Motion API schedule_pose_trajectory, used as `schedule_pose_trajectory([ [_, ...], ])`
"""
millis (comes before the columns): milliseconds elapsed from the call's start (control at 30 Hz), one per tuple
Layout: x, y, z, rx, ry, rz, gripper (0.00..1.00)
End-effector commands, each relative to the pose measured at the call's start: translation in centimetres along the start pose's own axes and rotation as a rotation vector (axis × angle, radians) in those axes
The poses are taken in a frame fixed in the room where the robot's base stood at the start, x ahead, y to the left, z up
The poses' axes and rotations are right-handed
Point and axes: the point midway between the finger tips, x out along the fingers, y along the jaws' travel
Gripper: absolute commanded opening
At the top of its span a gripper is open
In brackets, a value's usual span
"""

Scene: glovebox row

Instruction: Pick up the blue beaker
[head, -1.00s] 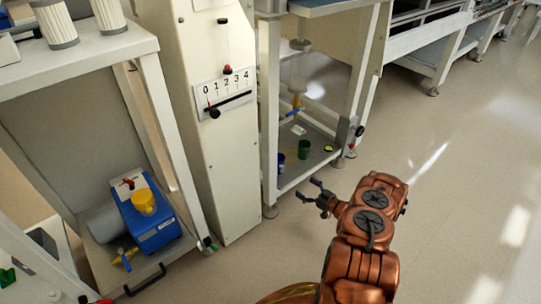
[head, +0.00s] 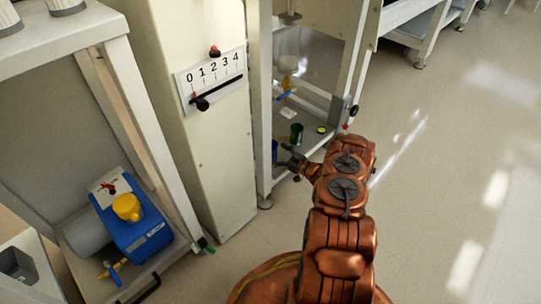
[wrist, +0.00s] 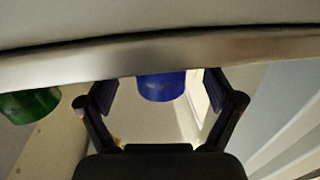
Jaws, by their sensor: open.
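The blue beaker (wrist: 161,86) shows in the wrist view between the two fingers of my gripper (wrist: 160,105), a little beyond the fingertips, with its upper part cut off by a pale bar. In the head view a sliver of the blue beaker (head: 274,151) shows on the low shelf, just left of my gripper (head: 287,160). My gripper is open and holds nothing. Whether a finger touches the beaker cannot be told.
A green beaker (head: 296,133) stands on the same shelf (head: 312,117), and it also shows at the left of the wrist view (wrist: 30,104). A white frame post (head: 261,100) stands left of the shelf. A blue pump (head: 135,225) with a yellow cup sits at the lower left. The floor at right is clear.

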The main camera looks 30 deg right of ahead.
Motion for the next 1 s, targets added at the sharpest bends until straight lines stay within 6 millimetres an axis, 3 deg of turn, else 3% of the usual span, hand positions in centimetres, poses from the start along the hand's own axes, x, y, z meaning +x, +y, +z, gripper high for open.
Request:
schedule_pose_trajectory([
  [200, 2.1, -0.1, 0.0, -0.002, 0.003, -0.002, 0.91],
  [467, 2.3, -0.1, -0.1, -0.001, 0.002, -0.002, 0.91],
  [1000, 2.3, -0.1, -0.1, -0.001, 0.002, -0.002, 0.37],
])
